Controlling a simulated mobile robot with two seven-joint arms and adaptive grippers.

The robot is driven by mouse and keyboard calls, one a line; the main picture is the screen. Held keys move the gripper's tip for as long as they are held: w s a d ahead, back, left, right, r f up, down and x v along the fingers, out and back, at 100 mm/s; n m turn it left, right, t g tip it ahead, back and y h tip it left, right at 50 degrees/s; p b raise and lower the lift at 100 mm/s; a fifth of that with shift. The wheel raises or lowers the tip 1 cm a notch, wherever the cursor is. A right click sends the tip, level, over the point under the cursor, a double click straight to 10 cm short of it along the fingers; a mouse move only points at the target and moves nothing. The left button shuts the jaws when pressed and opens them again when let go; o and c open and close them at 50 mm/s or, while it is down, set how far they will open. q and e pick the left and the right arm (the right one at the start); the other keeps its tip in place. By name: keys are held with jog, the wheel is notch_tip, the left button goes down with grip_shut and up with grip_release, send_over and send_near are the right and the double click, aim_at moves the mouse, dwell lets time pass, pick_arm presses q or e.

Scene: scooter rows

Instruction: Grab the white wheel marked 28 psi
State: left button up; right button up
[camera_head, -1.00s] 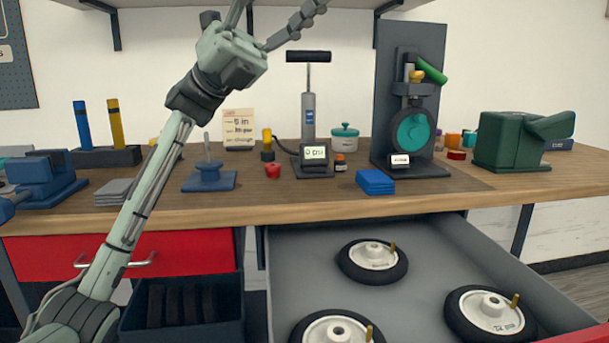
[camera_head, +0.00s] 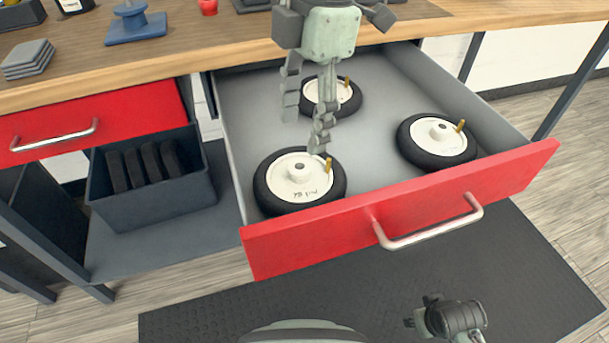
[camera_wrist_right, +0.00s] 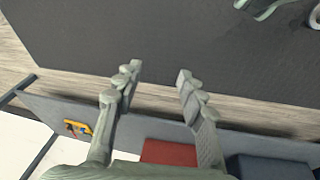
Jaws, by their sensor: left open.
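Three white-hubbed wheels with black tyres and brass valve stems lie flat in the open drawer. The front-left wheel (camera_head: 289,184) has small dark lettering on its hub, too small to read surely. The right wheel (camera_head: 428,132) also has faint marks. The back wheel (camera_head: 314,91) is partly covered by my left gripper (camera_head: 305,133). That gripper points down, open and empty, with its fingers apart between the back and front-left wheels. My right gripper (camera_wrist_right: 159,72) is open and empty, with the dark floor mat beyond its fingertips.
The workbench edge (camera_head: 150,78) runs behind. A dark mat (camera_head: 370,285) covers the floor in front.

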aim_at(300, 160)
pick_arm(q)
jog(key=f, duration=0.4)
jog(key=f+p, duration=0.1)
jog(key=f, duration=0.2)
jog(key=shift+s+a, duration=0.25)
jog(key=shift+s, duration=0.05)
pick_arm(e)
notch_tip(300, 160, down, 2)
jog(key=shift+s+a+f, duration=0.1)
jog(key=shift+a+f, duration=0.05)
pick_arm(q)
jog(key=shift+c, duration=0.5)
grip_shut()
